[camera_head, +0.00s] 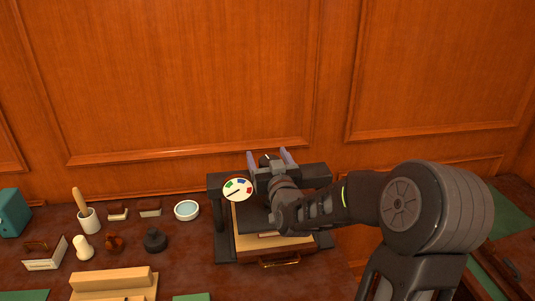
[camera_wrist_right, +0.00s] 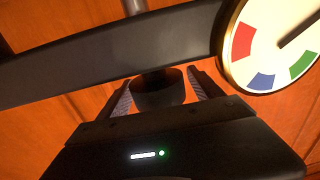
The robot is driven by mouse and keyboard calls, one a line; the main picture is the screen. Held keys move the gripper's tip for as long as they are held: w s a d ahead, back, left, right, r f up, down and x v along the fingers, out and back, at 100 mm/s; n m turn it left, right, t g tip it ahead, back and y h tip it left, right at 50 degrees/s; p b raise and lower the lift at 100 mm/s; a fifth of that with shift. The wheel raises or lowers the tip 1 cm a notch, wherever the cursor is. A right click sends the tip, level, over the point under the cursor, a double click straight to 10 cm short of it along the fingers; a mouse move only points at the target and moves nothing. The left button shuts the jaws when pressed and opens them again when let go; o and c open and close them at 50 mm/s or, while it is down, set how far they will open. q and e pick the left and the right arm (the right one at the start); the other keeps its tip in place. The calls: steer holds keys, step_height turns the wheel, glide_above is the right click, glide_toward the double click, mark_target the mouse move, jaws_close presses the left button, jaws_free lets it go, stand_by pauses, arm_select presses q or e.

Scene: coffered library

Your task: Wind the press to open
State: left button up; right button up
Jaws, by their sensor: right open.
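The press (camera_head: 222,225) is a dark frame with a crossbeam, standing on the desk against the wall. A round white dial (camera_head: 238,189) with red, green and blue patches and a dark needle sits at its upper left; it also shows in the right wrist view (camera_wrist_right: 268,42). My right gripper (camera_head: 269,156) is above the crossbeam, its fingers open and apart. A dark round knob (camera_wrist_right: 158,92) on an upright shaft lies between the fingers in the wrist view, with gaps on both sides. My arm hides part of the press. My left gripper is out of view.
Left of the press stand a pale blue bowl (camera_head: 187,210), a dark knobbed object (camera_head: 154,240), a white pot with a stick (camera_head: 89,220) and several small items. A wooden block (camera_head: 110,282) lies at the front. The panelled wall (camera_head: 190,80) is close behind.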

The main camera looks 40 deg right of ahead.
steer(key=shift+w+d, duration=0.1)
steer(key=shift+w, duration=0.05)
steer(key=shift+c, duration=0.3)
steer(key=c, duration=1.3)
